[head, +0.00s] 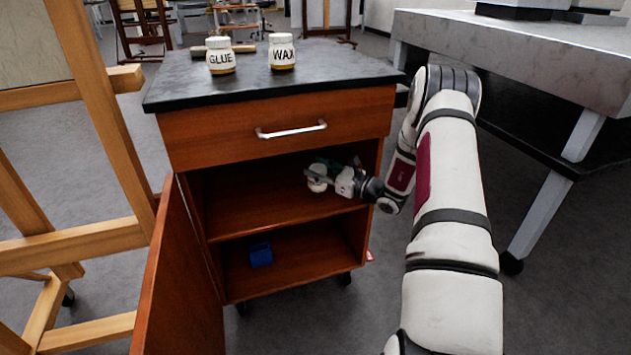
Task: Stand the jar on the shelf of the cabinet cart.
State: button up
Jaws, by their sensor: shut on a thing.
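The cabinet cart (280,136) stands ahead with its door (178,285) swung open to the left. Its shelf (250,208) divides the inside into an upper and a lower space. My gripper (316,173) reaches into the upper space from the right, above the right part of the shelf. It is shut on a small whitish jar (316,184), partly hidden by the fingers. I cannot tell whether the jar touches the shelf. Two more white jars, labelled GLUE (220,58) and WAX (282,52), stand on the cart's dark top (180,93).
A blue object (260,255) lies in the lower space. The left part of the shelf is bare. A wooden easel (110,130) stands close on the left, and a grey-topped table (530,50) on the right. A wooden roller-like thing lies behind the jars on top.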

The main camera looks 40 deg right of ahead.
jog(key=shift+w, duration=0.4)
jog(key=f+b, duration=0.2)
jog(key=f, duration=0.1)
jog(key=shift+w+f+b, duration=0.25)
jog(key=shift+f+b, duration=0.1)
jog(key=shift+b, duration=0.05)
jog(key=shift+r, duration=0.1)
jog(key=o, duration=1.4)
jog(key=shift+s+d+p, duration=0.15)
jog(key=shift+s+p, duration=0.15)
jog(key=shift+s, duration=0.05)
jog(key=p+v, duration=0.4)
jog(key=v, duration=0.7)
jog(key=shift+s, duration=0.2)
